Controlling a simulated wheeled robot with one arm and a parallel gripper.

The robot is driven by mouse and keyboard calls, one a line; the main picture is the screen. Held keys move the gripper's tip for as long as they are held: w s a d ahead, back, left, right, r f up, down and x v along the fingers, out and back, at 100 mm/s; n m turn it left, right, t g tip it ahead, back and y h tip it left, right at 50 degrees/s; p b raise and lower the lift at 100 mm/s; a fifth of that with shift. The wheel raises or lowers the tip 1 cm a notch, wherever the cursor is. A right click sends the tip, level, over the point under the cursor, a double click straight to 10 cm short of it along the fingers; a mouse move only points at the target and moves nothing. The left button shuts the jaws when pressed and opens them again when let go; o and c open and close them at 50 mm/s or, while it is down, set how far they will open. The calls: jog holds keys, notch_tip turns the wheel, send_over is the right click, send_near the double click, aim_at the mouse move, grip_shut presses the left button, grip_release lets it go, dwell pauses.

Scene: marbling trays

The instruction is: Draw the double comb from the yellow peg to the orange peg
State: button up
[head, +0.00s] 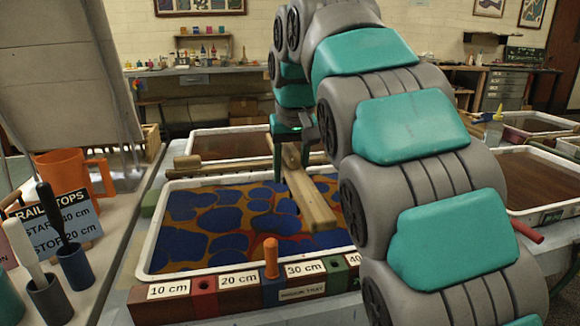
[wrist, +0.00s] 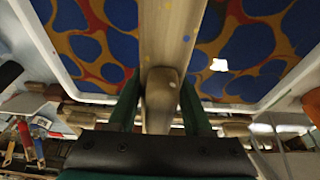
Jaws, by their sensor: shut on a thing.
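My gripper (head: 290,165) is shut on the wooden handle of the double comb (head: 308,195), a long pale bar that lies over the marbling tray (head: 155,235). In the wrist view the comb (wrist: 172,35) runs away from between the two green fingers of my gripper (wrist: 160,100). The orange peg (head: 271,258) stands upright in the numbered front rail (head: 215,300), between the 20 cm and 30 cm labels. I see no yellow peg; my arm covers the rail's right part. I cannot tell whether the comb's teeth touch the liquid.
The tray holds blue blobs on orange and red. A wooden rail (head: 215,160) runs along its far side. At left, a bench holds an orange jug (head: 75,175), a sign (head: 62,218) and tools in cups. Another tray (head: 535,180) is at right.

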jog(key=shift+f+b, duration=1)
jog(key=shift+f, duration=1.05)
jog(key=shift+d, duration=0.1)
send_over(330, 203)
jog(key=shift+s, duration=0.25)
jog(key=shift+f, duration=0.3)
dwell(0.3)
jog(key=shift+f+b, duration=0.4)
jog(key=shift+f, duration=0.3)
jog(key=shift+f, duration=0.55)
